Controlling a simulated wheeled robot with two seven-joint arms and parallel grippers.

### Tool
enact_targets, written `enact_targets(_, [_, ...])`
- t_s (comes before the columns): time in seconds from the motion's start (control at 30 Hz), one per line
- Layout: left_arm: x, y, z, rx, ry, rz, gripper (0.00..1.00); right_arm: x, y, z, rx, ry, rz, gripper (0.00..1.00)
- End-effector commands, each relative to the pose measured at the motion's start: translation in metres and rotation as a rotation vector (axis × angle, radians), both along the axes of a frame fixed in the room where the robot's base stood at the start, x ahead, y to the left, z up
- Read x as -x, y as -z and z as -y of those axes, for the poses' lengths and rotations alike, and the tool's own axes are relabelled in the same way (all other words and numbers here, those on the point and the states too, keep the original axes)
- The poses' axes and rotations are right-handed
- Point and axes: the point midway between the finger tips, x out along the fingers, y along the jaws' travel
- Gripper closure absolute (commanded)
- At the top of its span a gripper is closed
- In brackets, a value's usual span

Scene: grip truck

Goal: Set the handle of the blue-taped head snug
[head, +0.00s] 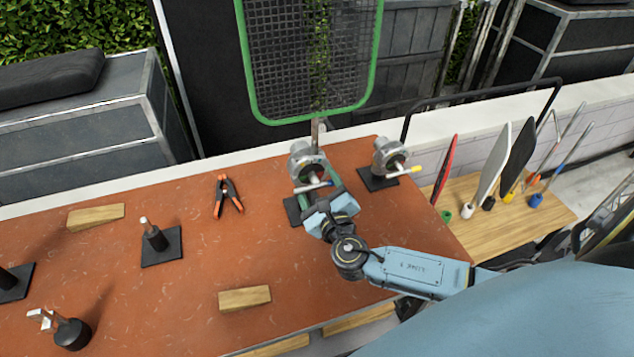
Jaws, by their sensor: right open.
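The blue-taped head (301,160) is a round grey metal grip head on a dark square base, left of its twin. Its handle (311,187) shows as a thin bar with blue on it, lying nearly level below the head. My right gripper (318,191) is open at this handle, with its fingers close around or beside it; contact cannot be told. The gripper and wrist hide part of the base. A thin metal stem above the head meets a green-framed mesh panel (254,88). My left gripper is out of view.
A second grip head (387,155) with a yellow-tipped handle stands close on the right. An orange clamp (228,197), wooden wedges (245,298) and small black-based posts (158,246) lie on the rust-coloured table (120,290). Paddle-like flags (490,170) stand on a wooden shelf at right.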

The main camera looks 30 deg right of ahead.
Motion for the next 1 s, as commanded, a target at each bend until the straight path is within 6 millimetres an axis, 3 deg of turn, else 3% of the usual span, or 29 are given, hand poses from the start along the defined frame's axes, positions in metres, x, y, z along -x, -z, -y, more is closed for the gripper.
enact_targets(0.37, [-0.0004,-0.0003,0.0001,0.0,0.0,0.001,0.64,-0.005,0.0002,0.0009,-0.001,-0.001,0.0,0.33])
enact_targets(0.87, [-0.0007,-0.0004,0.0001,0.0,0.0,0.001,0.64,-0.0048,0.0,0.001,0.0,0.0,0.0,0.98])
enact_targets(1.0, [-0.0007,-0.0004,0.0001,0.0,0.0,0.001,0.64,-0.0049,-0.0002,0.0011,-0.001,0.0,0.0,1.0])
